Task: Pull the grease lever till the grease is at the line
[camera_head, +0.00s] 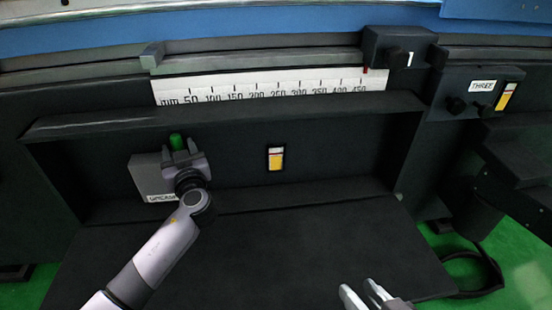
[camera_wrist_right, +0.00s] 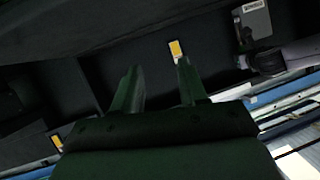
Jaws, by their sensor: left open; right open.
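The grease lever is a green knob (camera_head: 176,142) on a grey box (camera_head: 149,179), whose label is partly covered by my left gripper. My left gripper (camera_head: 179,152) is open, with its fingers around or just in front of the green knob; I cannot tell whether they touch it. A small gauge (camera_head: 276,158), white above and yellow below, is on the dark back panel to the right; its line is too small to make out. It also shows in the right wrist view (camera_wrist_right: 176,49). My right gripper (camera_head: 360,291) is open and empty at the lower right, away from the lever.
A white millimetre scale (camera_head: 270,86) runs above the recess. A second white-and-yellow gauge (camera_head: 506,97) is beside the label THREE at the right. The dark sloped cover (camera_head: 260,255) below is clear between my arms. A black cable (camera_head: 485,275) hangs at the lower right.

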